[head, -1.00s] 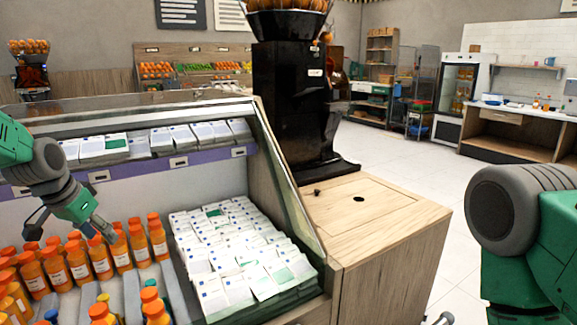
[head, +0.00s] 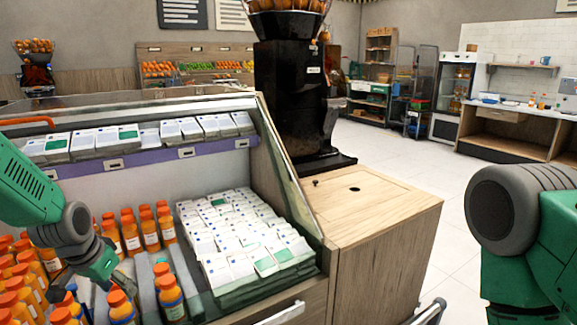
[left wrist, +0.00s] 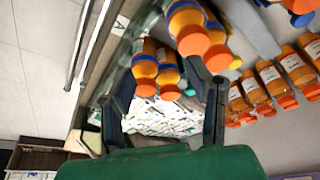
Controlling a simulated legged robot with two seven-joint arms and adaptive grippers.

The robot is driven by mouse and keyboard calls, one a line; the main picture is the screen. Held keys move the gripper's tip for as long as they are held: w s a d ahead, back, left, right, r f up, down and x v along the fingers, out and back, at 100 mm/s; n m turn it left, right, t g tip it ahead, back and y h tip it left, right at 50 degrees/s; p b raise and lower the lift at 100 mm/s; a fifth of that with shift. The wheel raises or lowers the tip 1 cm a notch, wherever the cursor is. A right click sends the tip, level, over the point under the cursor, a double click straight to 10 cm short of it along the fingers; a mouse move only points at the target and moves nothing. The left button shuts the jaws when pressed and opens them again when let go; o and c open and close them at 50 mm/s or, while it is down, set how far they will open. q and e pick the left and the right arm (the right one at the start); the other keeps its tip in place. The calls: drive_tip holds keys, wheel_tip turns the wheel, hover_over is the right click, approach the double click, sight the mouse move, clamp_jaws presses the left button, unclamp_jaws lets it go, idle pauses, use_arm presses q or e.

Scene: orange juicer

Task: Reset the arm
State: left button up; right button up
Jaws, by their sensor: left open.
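My left gripper (head: 84,282) is low at the left of the head view, over the bottle section of the display case (head: 316,238). In the left wrist view its two fingers (left wrist: 160,92) are spread apart with nothing held between them. Orange juice bottles (head: 150,232) stand in rows around and beyond it. Several bottles (left wrist: 187,24) also show close in front of the fingers in the left wrist view. My right arm (head: 545,235) shows at the right edge of the head view; its gripper is out of view.
White packets (head: 235,240) fill the bin right of the bottles. More packets (head: 100,138) line the upper shelf. A black juicer (head: 290,95) stands behind the wooden counter (head: 375,200). Clear white floor (head: 415,160) lies beyond.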

use_arm(q)
drive_tip(key=s+d+f+g+b, duration=0.1)
drive_tip(key=s+d+f, duration=0.2)
drive_tip(key=s+f, duration=0.45)
drive_tip(key=s+d+f+g+b, duration=0.1)
drive_tip(key=s+d+f, duration=0.1)
drive_tip(key=s+f, duration=0.55)
drive_tip(key=s+d+f, duration=0.2)
drive_tip(key=s+f, duration=0.2)
drive_tip(key=s, duration=0.6)
drive_tip(key=s+d+f+n+g+b, duration=0.1)
drive_tip(key=s+f, duration=0.3)
drive_tip(key=s, duration=0.5)
drive_tip(key=shift+s+d+n+y, duration=0.3)
drive_tip(key=shift+s+d, duration=0.1)
drive_tip(key=shift+d, duration=0.15)
drive_tip(key=shift+w+f, duration=0.15)
